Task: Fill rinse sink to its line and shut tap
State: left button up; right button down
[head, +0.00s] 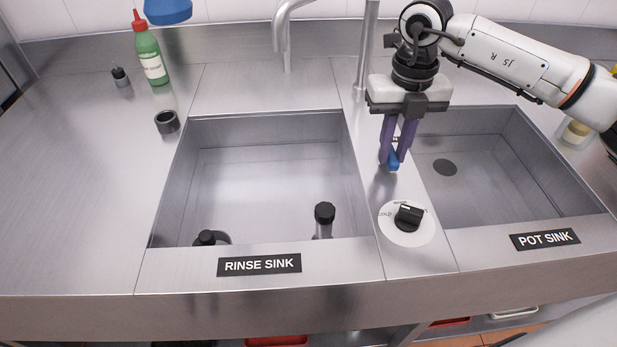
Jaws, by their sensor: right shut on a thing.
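The rinse sink (270,255), named by its front label, is a steel basin at the middle. Its inside looks pale grey; I cannot tell the water level or make out a fill line. A steel tap spout (281,35) stands behind it, and no stream shows from it. My right gripper (392,160) points down over the strip between the two sinks, its purple fingers shut on a small blue piece (393,163). The fingers hide most of that piece, so I cannot tell what it belongs to. My left gripper is out of view.
A black knob (408,216) on a white dial sits in front of my right gripper. The pot sink (480,232) has a dark drain. Two black-capped parts (324,213) (206,238) stand at the rinse sink's front. A green bottle (150,56) stands back left; the left counter is mostly clear.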

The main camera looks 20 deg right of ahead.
dwell(0.3)
jog(key=shift+d+n, duration=0.45)
jog(key=shift+n, duration=0.75)
jog(key=shift+d+n, duration=0.25)
jog(key=shift+n, duration=0.35)
jog(key=shift+d+n, duration=0.2)
jog(key=shift+n, duration=0.5)
jog(key=shift+w+d+n, duration=0.1)
jog(key=shift+d+n, duration=0.25)
jog(key=shift+n, duration=0.65)
jog(key=shift+d, duration=0.1)
jog(key=shift+n, duration=0.3)
